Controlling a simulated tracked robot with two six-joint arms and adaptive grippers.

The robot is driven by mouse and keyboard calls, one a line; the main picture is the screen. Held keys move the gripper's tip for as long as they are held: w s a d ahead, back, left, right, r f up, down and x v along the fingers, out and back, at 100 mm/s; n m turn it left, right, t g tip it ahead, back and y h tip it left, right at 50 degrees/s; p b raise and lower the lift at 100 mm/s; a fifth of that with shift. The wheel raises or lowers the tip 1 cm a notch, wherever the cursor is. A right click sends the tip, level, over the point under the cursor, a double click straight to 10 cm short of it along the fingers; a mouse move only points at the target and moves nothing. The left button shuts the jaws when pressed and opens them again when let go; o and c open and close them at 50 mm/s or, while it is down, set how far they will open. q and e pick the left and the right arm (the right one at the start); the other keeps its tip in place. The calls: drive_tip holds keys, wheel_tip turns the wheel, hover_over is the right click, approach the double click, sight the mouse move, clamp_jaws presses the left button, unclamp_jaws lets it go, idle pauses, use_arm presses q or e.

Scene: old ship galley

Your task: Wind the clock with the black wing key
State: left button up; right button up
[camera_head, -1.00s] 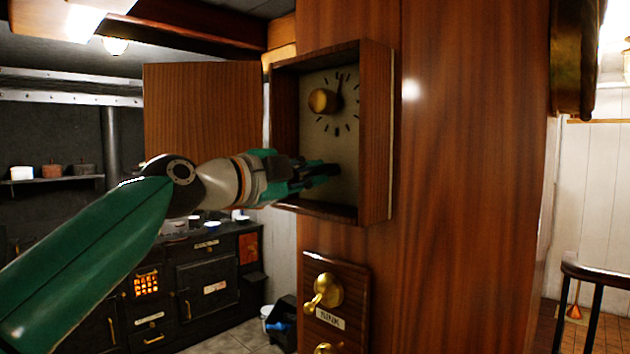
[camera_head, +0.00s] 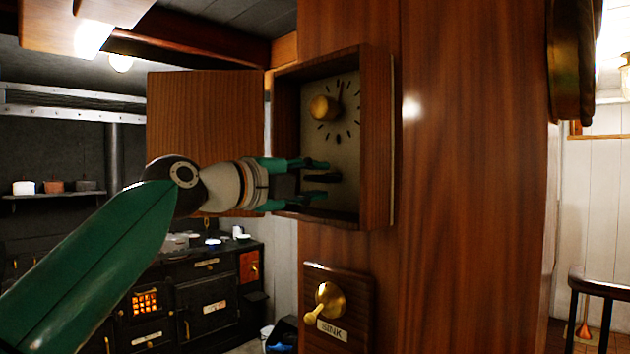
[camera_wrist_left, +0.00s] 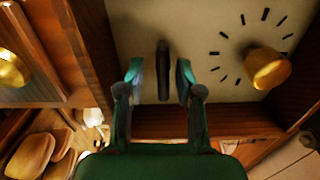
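The clock is a wooden box (camera_head: 378,140) on the panelled wall, with a pale dial face (camera_head: 350,155), dark tick marks and a brass knob (camera_head: 323,108). Its door (camera_head: 205,112) stands open to the left. The black wing key (camera_head: 322,178) sticks out of the lower face. My left gripper (camera_head: 316,180) reaches into the box, its fingers one above the other. In the left wrist view, the black wing key (camera_wrist_left: 163,72) stands between the two open fingertips (camera_wrist_left: 159,82), with a gap on each side. The brass knob (camera_wrist_left: 266,68) is to the right. My right gripper is not in view.
The box's side walls and bottom edge lie close around my left gripper. Below is a wooden plate with a brass handle (camera_head: 328,300) labelled SINK. A black stove (camera_head: 205,285) stands at the back left. A dark railing (camera_head: 600,290) is at the lower right.

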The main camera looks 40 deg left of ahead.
use_arm(q)
drive_tip(key=s, duration=0.2)
drive_tip(key=s+b, duration=0.1)
drive_tip(key=s, duration=0.1)
drive_tip(key=s+b, duration=0.1)
drive_tip(key=s, duration=0.1)
drive_tip(key=shift+a, duration=0.25)
idle(0.3)
